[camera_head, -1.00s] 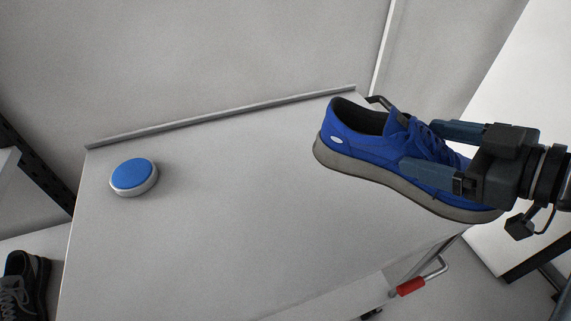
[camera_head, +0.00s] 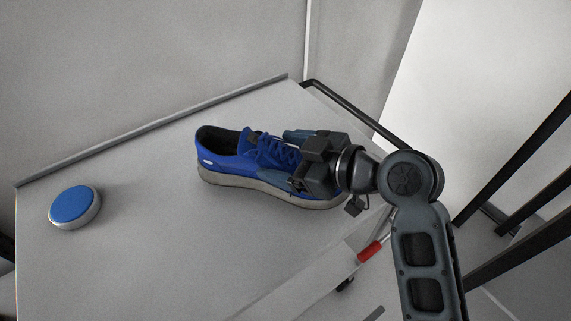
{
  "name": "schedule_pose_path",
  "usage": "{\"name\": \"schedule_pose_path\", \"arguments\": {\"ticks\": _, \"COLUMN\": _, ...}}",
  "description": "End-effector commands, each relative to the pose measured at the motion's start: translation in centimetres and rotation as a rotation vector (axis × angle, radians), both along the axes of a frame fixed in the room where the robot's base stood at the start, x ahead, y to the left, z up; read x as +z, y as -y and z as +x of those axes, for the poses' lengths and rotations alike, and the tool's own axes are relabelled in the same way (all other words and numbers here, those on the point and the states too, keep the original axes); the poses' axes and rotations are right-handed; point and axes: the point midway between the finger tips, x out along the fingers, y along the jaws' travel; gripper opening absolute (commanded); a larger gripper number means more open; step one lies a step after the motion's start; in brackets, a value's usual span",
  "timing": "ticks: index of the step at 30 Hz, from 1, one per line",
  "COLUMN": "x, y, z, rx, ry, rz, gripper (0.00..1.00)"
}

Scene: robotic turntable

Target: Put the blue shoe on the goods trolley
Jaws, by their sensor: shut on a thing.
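The blue shoe (camera_head: 232,167) has a grey sole and points to the right, with its heel to the left. My gripper (camera_head: 290,160) is shut on the shoe around its front part, coming from the right. The shoe is low over the grey top (camera_head: 180,260), which looks like the goods trolley's top, at its right half. I cannot tell whether the sole touches the surface. The shoe's toe is partly hidden behind my gripper.
A round blue-topped button (camera_head: 74,206) in a light housing sits at the left of the top. A raised lip (camera_head: 150,128) runs along the back edge. A red-gripped handle (camera_head: 369,251) shows below the right edge. Black frame bars (camera_head: 525,170) stand at the far right.

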Motion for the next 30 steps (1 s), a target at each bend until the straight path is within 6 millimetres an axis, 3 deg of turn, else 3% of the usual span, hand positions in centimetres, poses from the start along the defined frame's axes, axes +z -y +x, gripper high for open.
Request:
{"name": "schedule_pose_path", "arguments": {"ticks": 6, "x": -2.8, "y": 0.0, "z": 0.0, "rx": 0.0, "ry": -0.002, "rz": 0.001, "gripper": 0.38}}
{"name": "schedule_pose_path", "arguments": {"ticks": 12, "x": -3.0, "y": 0.0, "z": 0.0, "rx": -0.001, "ry": 0.0, "rz": 0.001, "gripper": 0.38}}
{"name": "schedule_pose_path", "arguments": {"ticks": 13, "x": -3.1, "y": 0.1, "z": 0.0, "rx": -0.001, "ry": -0.001, "rz": 0.0, "gripper": 0.82}}
{"name": "schedule_pose_path", "arguments": {"ticks": 19, "x": -3.0, "y": 0.1, "z": 0.0, "rx": -0.001, "ry": -0.001, "rz": 0.0, "gripper": 1.0}}
{"name": "schedule_pose_path", "arguments": {"ticks": 30, "x": -2.6, "y": 1.0, "z": -0.6, "rx": -0.003, "ry": 0.001, "rz": 0.0, "gripper": 1.0}}
